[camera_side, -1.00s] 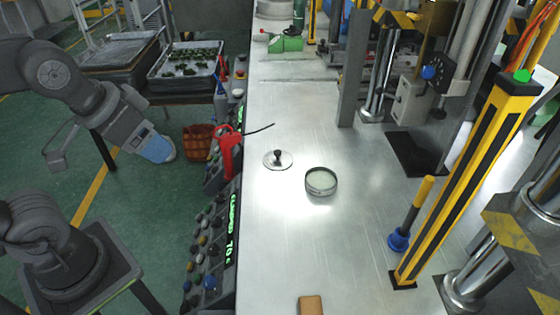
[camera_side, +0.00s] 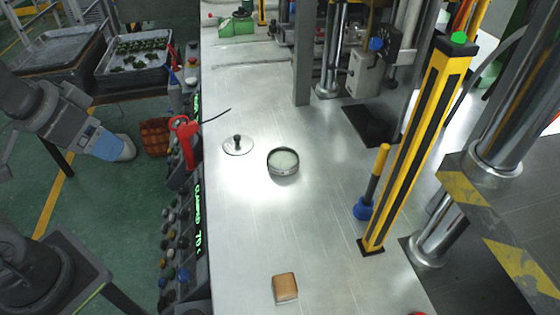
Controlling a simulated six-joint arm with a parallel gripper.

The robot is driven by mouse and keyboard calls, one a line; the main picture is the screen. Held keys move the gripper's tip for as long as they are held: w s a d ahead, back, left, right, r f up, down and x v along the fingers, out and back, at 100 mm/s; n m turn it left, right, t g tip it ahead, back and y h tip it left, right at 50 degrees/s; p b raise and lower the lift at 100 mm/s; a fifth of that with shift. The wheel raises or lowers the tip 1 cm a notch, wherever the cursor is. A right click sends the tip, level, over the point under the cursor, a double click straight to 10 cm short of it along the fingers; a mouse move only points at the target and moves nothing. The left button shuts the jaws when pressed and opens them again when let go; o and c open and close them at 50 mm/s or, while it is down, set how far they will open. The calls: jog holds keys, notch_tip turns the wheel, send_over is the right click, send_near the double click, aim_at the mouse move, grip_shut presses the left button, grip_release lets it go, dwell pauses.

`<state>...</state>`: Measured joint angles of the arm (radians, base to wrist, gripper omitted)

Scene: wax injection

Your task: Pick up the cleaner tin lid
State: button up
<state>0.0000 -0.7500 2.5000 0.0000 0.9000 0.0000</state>
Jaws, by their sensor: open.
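The cleaner tin lid (camera_side: 238,147) is a flat, round silver disc with a dark knob in its middle. It lies on the metal bench top, left of the tin. The open round tin (camera_side: 283,162) has a dark rim and a pale inside, and stands apart from the lid. My gripper (camera_side: 122,148) is at the end of my arm at the left, over the green floor beyond the bench's left edge, well apart from the lid. Its fingers are too small and unclear to make out singly; nothing shows in it.
A brown block (camera_side: 285,288) lies on the near bench. A blue-footed, yellow-handled tool (camera_side: 365,205) stands beside a yellow-black post (camera_side: 418,140). A red bottle (camera_side: 185,142) and a control panel (camera_side: 180,235) line the left edge. The bench around the lid is clear.

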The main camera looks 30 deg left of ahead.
jog(key=shift+c, duration=0.5)
jog(key=shift+c, duration=1)
jog(key=n+g+y, duration=0.1)
jog(key=n+g, duration=0.5)
jog(key=n, duration=1.2)
send_over(237, 136)
jog(key=d, duration=0.1)
notch_tip(237, 136, down, 10)
jog(key=f, duration=0.9)
jog(key=a+f, duration=0.1)
jog(key=f, duration=0.4)
